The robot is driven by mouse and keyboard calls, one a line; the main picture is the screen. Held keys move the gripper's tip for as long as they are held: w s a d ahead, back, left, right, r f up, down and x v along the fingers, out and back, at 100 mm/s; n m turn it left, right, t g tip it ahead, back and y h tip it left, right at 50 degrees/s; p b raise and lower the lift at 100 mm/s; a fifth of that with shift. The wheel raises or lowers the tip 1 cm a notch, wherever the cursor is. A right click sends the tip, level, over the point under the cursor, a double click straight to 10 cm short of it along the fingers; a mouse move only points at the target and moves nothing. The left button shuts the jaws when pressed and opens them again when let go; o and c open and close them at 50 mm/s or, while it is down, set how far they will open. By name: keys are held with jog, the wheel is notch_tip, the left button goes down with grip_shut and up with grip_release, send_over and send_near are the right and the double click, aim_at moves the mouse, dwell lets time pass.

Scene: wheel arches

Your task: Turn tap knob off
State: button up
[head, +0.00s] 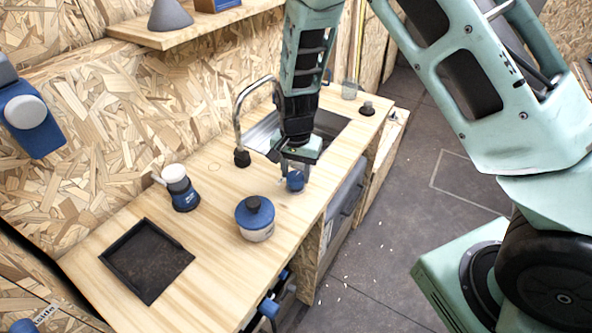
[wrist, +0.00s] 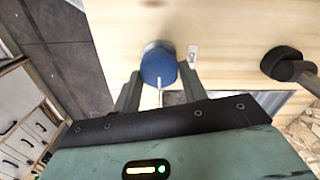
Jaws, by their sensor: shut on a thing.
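The blue round tap knob (head: 295,181) stands on the wooden counter near its front edge, in front of the sink. It also shows in the wrist view (wrist: 158,62), with a thin white line on its top. My gripper (head: 294,170) points down over the knob. In the wrist view my gripper (wrist: 161,80) has a grey finger on either side of the knob, shut on it. The curved metal tap (head: 238,115) rises from a black base behind the knob. Its black base shows at the right in the wrist view (wrist: 284,64).
A sink (head: 263,133) lies behind my gripper, partly hidden by my arm. A blue-lidded jar (head: 255,218), a blue and white dispenser (head: 182,190) and a black tray (head: 146,260) stand to the left. A shelf (head: 190,30) hangs above. Open floor (head: 390,240) lies right of the counter.

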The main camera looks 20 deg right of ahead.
aim_at(294, 176)
jog(key=shift+n, duration=0.3)
jog(key=n+b, duration=0.1)
jog(key=n, duration=0.3)
jog(key=n+b, duration=0.1)
jog(key=n, duration=0.3)
jog(key=shift+a+n, duration=0.15)
jog(key=shift+n, duration=0.25)
jog(key=n, duration=0.4)
jog(key=shift+n, duration=0.3)
jog(key=shift+a+n, duration=0.1)
jog(key=shift+n, duration=1.8)
jog(key=o, duration=1)
jog(key=shift+c, duration=0.2)
jog(key=shift+r, duration=0.1)
notch_tip(294, 176, up, 17)
jog(key=b, duration=0.2)
jog(key=shift+r+b, duration=0.15)
jog(key=shift+b, duration=0.2)
